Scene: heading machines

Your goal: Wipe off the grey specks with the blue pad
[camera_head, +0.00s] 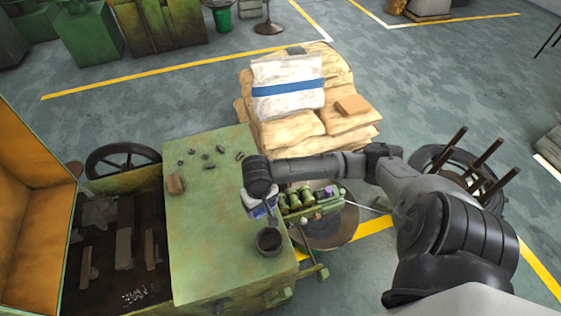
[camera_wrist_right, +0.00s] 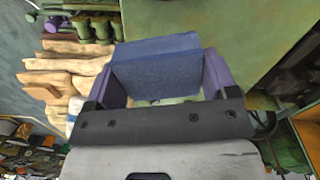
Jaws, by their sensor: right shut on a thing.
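The blue pad (camera_wrist_right: 155,72) is between the two purple fingers of my right gripper (camera_wrist_right: 160,84) in the right wrist view. The gripper is shut on it. In the head view my right gripper (camera_head: 262,208) is at the right edge of the green machine top (camera_head: 205,225), and the pad is mostly hidden there by the wrist. Several dark grey specks (camera_head: 206,157) lie scattered on the far part of the green top, up and left of the gripper. My left gripper is not in view.
A dark cup (camera_head: 269,241) stands on the green top near its right edge, close to my right gripper. A small brown block (camera_head: 175,183) lies at the left edge. Stacked sacks (camera_head: 290,130) stand behind, right of the machine. The middle of the top is clear.

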